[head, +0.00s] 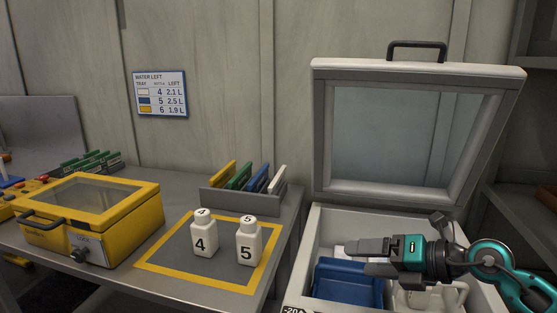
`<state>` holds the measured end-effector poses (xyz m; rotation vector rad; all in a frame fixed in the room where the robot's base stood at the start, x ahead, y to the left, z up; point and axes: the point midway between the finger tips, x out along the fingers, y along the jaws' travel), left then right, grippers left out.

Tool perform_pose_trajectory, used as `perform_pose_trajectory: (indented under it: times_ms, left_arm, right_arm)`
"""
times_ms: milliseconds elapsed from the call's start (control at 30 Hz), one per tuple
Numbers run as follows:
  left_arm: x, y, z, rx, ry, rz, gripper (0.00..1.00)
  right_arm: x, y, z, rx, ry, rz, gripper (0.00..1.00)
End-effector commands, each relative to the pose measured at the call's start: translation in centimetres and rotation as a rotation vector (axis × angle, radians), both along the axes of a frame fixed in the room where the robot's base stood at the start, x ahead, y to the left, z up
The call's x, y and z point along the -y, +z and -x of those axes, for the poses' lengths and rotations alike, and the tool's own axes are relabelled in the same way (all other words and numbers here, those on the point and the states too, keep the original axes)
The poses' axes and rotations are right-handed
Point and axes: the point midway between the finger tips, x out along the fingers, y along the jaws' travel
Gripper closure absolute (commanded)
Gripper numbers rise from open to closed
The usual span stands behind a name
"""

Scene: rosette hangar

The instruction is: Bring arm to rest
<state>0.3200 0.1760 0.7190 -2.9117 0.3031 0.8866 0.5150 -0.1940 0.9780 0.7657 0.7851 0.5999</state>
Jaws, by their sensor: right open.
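My right gripper (362,258) comes in from the right on a teal and black arm. Its two dark fingers point left and are parted, with nothing seen between them. It is above the open white chest (314,245), over a blue bin (335,283) inside it. The gripper and arm hide part of the bin and of the chest's inside. Whether the fingers touch the bin, I cannot tell. My left gripper is not in view.
The chest's windowed lid (318,130) stands raised behind the gripper. White bottles 4 (203,240) and 5 (247,243) stand on a yellow-bordered mat (190,277). A yellow case (120,235) and a rack of coloured panels (225,200) are on the bench.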

Motion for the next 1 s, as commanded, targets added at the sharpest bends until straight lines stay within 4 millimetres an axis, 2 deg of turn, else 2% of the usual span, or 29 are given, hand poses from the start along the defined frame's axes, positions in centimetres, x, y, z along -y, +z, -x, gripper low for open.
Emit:
perform_pose_trajectory:
  times_ms: [33, 100, 167, 300, 367, 433, 567, 700, 833, 900, 1000]
  left_arm:
    - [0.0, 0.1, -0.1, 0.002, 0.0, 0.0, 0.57]
    - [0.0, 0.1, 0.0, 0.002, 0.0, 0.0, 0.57]
    - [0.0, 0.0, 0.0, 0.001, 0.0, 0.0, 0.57]
    - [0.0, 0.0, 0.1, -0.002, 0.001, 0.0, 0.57]
    - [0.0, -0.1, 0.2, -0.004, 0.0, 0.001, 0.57]
    - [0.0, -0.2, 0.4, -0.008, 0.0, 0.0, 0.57]
    - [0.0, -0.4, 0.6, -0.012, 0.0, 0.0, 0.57]
    - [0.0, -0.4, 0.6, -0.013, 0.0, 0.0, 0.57]
    - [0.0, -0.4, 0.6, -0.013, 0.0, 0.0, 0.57]
    - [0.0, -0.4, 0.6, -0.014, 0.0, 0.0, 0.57]
    - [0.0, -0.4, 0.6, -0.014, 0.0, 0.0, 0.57]
  right_arm:
    - [-2.2, 1.1, 0.7, 0.027, -0.005, -0.146, 0.17]
    - [-3.9, 3.1, 1.2, 0.062, -0.041, -0.344, 0.17]
    - [-4.6, 4.6, 1.6, 0.08, -0.095, -0.509, 0.17]
    - [-3.5, 6.9, 2.1, 0.074, -0.294, -0.867, 0.17]
    - [-2.2, 7.0, 2.2, 0.052, -0.407, -1.004, 0.17]
    - [-0.4, 6.3, 2.5, 0.008, -0.556, -1.144, 0.17]
    - [3.1, 2.8, 3.8, -0.122, -0.876, -1.346, 0.17]
    - [5.7, -3.3, 7.0, -0.336, -1.254, -1.464, 0.17]
    - [6.1, -9.0, 11.7, -0.575, -1.576, -1.467, 0.17]
    - [5.8, -11.3, 14.1, -0.691, -1.706, -1.44, 0.17]
    - [5.0, -13.6, 17.3, -0.837, -1.845, -1.388, 0.17]
